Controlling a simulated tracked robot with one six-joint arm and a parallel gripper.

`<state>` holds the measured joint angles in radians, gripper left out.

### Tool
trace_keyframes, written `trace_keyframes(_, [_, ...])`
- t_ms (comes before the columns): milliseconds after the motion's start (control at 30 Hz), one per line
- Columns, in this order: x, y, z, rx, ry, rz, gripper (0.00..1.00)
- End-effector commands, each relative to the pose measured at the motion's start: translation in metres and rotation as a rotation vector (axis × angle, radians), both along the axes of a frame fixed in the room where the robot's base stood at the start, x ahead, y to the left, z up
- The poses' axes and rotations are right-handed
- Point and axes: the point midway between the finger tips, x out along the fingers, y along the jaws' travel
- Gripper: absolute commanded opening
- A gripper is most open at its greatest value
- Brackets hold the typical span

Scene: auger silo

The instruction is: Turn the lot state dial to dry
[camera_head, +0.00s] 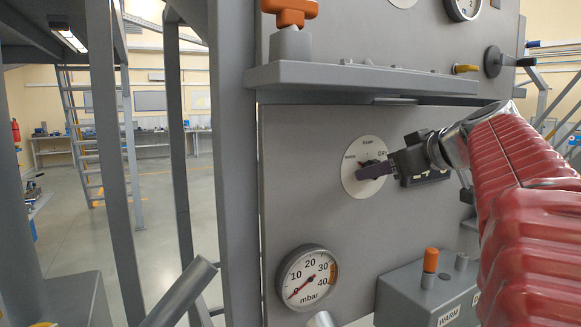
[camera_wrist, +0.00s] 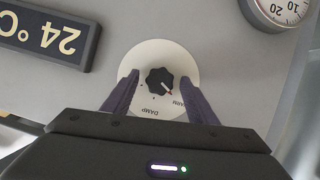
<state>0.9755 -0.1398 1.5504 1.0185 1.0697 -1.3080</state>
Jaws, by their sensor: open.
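The lot state dial is a black knob (camera_wrist: 160,82) with a red pointer mark on a round white plate (camera_wrist: 186,60). The plate also shows in the head view (camera_head: 352,184), with labels at left, top and right, DAMP at the top and DRY at the right. In the wrist view, which is upside down, the red mark points toward the label that reads like WARM. My gripper (camera_wrist: 159,77) is open, with one purple finger on each side of the knob and visible gaps. In the head view my gripper (camera_head: 374,169) hides much of the knob.
A 24 °C display (camera_wrist: 45,38) sits beside the dial, largely behind my gripper in the head view. A mbar gauge (camera_head: 307,277) is below left. A shelf (camera_head: 360,79) juts out above. A box (camera_head: 425,290) with an orange-topped switch stands below right.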

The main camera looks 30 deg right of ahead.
Motion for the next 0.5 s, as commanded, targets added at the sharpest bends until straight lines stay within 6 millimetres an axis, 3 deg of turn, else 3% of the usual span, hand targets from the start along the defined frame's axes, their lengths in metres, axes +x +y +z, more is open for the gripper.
trace_keyframes(133, [-0.0003, -0.0002, 0.0001, 0.0, 0.0, 0.0, 0.53])
trace_keyframes(500, [-0.0005, -0.0003, 0.0001, 0.0, 0.0, 0.0, 0.27])
